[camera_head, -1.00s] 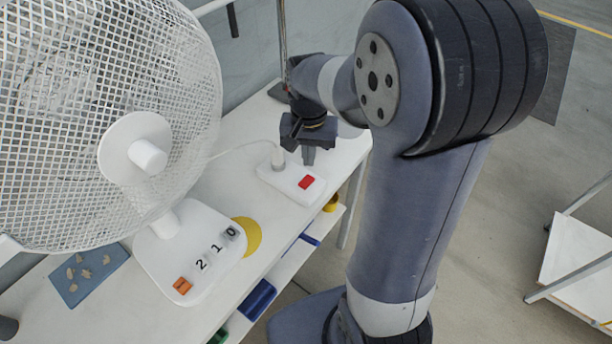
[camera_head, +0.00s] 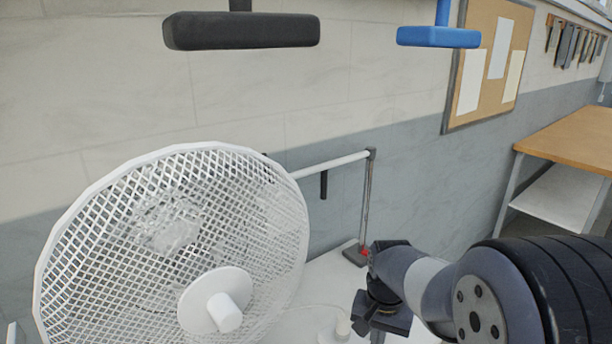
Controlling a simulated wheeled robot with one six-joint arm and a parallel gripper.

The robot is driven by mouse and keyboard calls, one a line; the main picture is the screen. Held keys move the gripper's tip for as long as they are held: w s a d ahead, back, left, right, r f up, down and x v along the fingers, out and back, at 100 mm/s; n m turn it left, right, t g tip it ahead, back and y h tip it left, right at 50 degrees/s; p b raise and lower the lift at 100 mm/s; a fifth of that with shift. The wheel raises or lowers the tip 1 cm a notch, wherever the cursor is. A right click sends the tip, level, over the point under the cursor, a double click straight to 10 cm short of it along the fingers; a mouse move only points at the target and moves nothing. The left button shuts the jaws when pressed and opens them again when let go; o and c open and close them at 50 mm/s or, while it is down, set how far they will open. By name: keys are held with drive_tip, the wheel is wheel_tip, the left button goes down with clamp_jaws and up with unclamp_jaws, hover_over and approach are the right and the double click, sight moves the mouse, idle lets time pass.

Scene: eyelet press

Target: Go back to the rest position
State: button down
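My arm comes in from the lower right, and my gripper (camera_head: 378,334) is at the bottom edge, over the white table. Its fingers are mostly cut off by the frame edge, so I cannot see whether they are apart or hold anything. A white fan (camera_head: 170,240) with a mesh guard stands at the left of the gripper. Part of a white power strip (camera_head: 335,338) with a plug shows just left of the gripper.
A metal rail on a post (camera_head: 366,205) stands behind the gripper. A black handle (camera_head: 240,31) and a blue handle (camera_head: 438,37) hang above. A cork board (camera_head: 490,65) is on the wall. A wooden-topped bench (camera_head: 575,140) stands at the right.

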wheel_tip(320, 180, down, 4)
drive_tip(key=b, duration=0.2)
drive_tip(key=shift+b, duration=0.35)
drive_tip(key=shift+r, duration=0.1)
wheel_tip(320, 180, up, 9)
drive_tip(key=p, duration=0.7)
idle(1.1)
idle(0.3)
